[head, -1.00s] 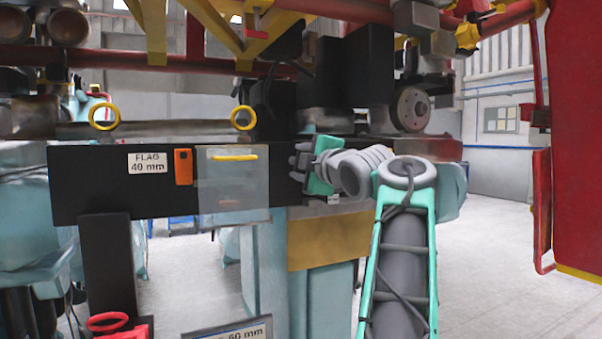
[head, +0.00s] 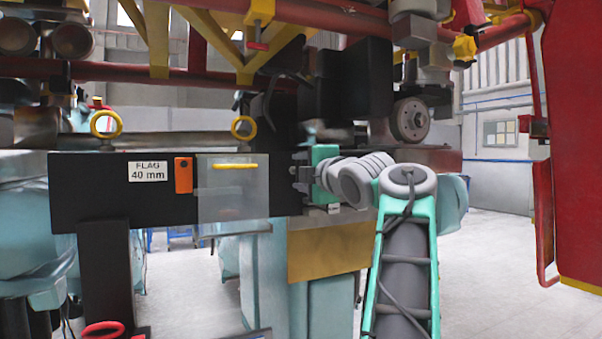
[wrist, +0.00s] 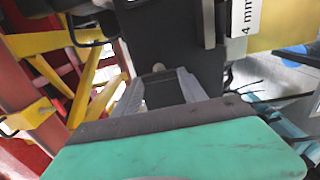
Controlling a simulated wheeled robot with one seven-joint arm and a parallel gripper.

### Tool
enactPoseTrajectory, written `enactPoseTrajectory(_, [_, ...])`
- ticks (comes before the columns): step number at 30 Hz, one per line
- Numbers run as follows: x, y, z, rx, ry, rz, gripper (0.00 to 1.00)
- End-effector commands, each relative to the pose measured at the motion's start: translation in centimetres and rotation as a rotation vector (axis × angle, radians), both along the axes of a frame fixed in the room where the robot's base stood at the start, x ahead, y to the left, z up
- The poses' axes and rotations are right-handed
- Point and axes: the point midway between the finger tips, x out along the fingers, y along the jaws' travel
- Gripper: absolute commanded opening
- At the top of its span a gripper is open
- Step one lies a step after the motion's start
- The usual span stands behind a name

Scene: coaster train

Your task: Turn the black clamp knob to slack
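My gripper (head: 300,173) is at the right part of the black beam (head: 100,185), left of my teal and grey wrist. In the wrist view my gripper (wrist: 167,84) shows two grey fingers apart, with a dark block (wrist: 160,93) between them. I cannot tell whether the fingers touch it or whether it is the clamp knob. A small tan spot sits at its far end. No black clamp knob can be picked out for certain; in the head view my gripper may hide it.
A clear panel with a yellow handle (head: 235,166), an orange block (head: 183,175) and a "FLAG 40 mm" label (head: 148,171) are on the beam. A red knob (head: 103,329) is at lower left. A red panel (head: 577,150) stands at right. Yellow struts (wrist: 85,75) are left in the wrist view.

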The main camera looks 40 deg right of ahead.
Motion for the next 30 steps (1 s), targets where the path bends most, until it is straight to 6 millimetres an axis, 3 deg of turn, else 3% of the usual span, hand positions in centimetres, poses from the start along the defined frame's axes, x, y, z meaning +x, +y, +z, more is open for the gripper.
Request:
enactPoseTrajectory(7, [0.0,0.0,0.0,0.001,0.0,0.0,0.7])
enactPoseTrajectory(16, [-0.4,0.0,0.0,0.001,-0.001,-0.002,0.71])
enactPoseTrajectory(25, [-5.9,1.5,-0.1,0.0,-0.001,-0.006,0.71])
enactPoseTrajectory(30, [-7.4,2.1,-0.1,0.002,-0.001,-0.001,0.71])
